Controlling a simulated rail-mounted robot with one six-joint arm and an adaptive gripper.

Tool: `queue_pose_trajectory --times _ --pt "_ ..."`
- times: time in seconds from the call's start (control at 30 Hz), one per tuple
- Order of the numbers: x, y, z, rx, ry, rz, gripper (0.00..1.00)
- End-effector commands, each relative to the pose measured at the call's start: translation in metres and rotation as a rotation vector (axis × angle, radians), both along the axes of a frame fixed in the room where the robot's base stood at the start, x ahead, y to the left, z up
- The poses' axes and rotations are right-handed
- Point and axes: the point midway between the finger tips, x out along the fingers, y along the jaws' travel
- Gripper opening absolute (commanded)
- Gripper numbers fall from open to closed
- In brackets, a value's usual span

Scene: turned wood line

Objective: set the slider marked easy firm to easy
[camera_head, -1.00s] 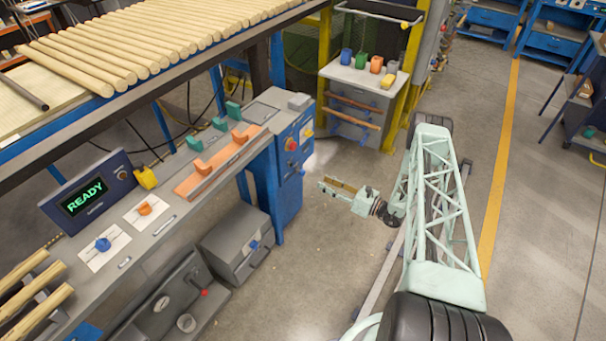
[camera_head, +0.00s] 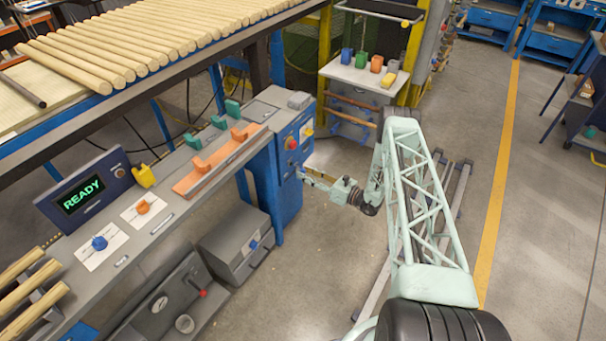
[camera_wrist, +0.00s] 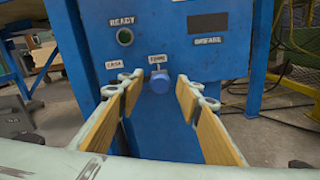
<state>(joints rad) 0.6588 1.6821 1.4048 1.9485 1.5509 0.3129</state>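A blue panel (camera_wrist: 200,55) fills the wrist view. On it a blue slider knob (camera_wrist: 159,83) sits under a small label that seems to read FIRM (camera_wrist: 157,59). A second label (camera_wrist: 112,64), to its left, is too blurred to read surely but may say EASY. My gripper (camera_wrist: 155,85) is open, its two wood-coloured pads on either side of the knob in the picture; contact cannot be told. In the head view my gripper (camera_head: 304,175) is close in front of the blue cabinet (camera_head: 285,185); the knob is too small to make out there.
A green READY lamp (camera_wrist: 125,37) is above the labels, and a dark plate (camera_wrist: 208,23) is at upper right. The bench with the READY display (camera_head: 82,196) is at left. Floor at right is open.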

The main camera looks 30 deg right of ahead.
Motion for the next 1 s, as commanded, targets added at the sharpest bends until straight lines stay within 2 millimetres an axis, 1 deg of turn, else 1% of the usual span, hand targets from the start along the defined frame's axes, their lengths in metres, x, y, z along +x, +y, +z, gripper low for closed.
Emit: queue_pose_trajectory --times 0.1,0.23,0.63,0.9,1.0 --pt "0.009 0.005 0.0 0.0 0.0 0.0 0.32" --pt "0.014 0.008 0.0 0.0 0.0 0.0 0.32" --pt "0.016 0.009 0.0 0.0 0.0 -0.001 0.31" --pt "0.016 0.009 0.0 0.0 0.0 0.0 0.07" --pt "0.016 0.01 0.0 0.0 0.0 0.0 0.0"
